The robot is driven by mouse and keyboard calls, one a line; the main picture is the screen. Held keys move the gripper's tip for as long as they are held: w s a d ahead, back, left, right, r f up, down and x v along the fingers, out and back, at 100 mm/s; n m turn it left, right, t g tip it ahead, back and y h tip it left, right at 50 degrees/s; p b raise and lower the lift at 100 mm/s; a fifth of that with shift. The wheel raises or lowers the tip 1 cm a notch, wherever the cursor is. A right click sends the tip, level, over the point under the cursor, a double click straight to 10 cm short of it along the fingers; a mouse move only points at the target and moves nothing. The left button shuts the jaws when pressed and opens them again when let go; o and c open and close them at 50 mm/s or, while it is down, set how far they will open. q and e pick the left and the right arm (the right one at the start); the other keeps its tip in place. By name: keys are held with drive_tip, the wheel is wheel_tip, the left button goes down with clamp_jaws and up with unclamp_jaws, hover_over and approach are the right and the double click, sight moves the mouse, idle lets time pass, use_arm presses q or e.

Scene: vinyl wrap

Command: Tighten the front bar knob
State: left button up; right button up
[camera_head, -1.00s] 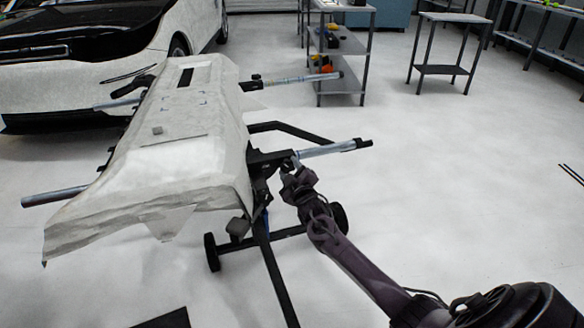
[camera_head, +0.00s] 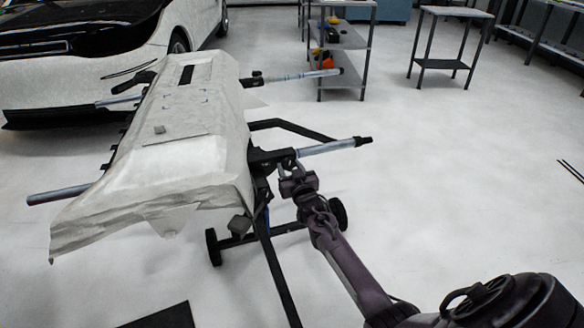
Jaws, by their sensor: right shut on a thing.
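A long panel covered in pale wrap (camera_head: 190,150) lies on a dark wheeled stand. The stand's front bar (camera_head: 330,147) is a light tube with a black end that sticks out to the right of the panel. My right gripper (camera_head: 291,172) is at the inner end of this bar, just below it, beside the dark bracket. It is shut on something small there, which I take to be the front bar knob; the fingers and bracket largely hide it. My left gripper is not in view.
A second bar (camera_head: 300,76) sticks out farther back. The stand's wheels (camera_head: 338,213) and legs are below my right arm. A white car (camera_head: 90,70) stands behind left, a shelf cart (camera_head: 342,50) and a small table (camera_head: 447,40) behind right.

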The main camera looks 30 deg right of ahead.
drive_tip(key=shift+d+r+m, duration=0.15)
drive_tip(key=shift+m, duration=0.25)
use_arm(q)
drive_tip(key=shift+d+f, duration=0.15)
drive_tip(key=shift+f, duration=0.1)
use_arm(e)
drive_tip(key=o, duration=1)
drive_tip(key=shift+s+a, duration=0.2)
drive_tip(key=shift+s, duration=0.3)
use_arm(q)
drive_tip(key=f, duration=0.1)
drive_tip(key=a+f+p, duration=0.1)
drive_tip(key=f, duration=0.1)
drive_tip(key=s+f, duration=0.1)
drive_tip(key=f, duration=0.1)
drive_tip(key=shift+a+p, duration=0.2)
drive_tip(key=shift+p, duration=0.15)
use_arm(e)
drive_tip(key=v, duration=0.6)
drive_tip(key=shift+s, duration=0.4)
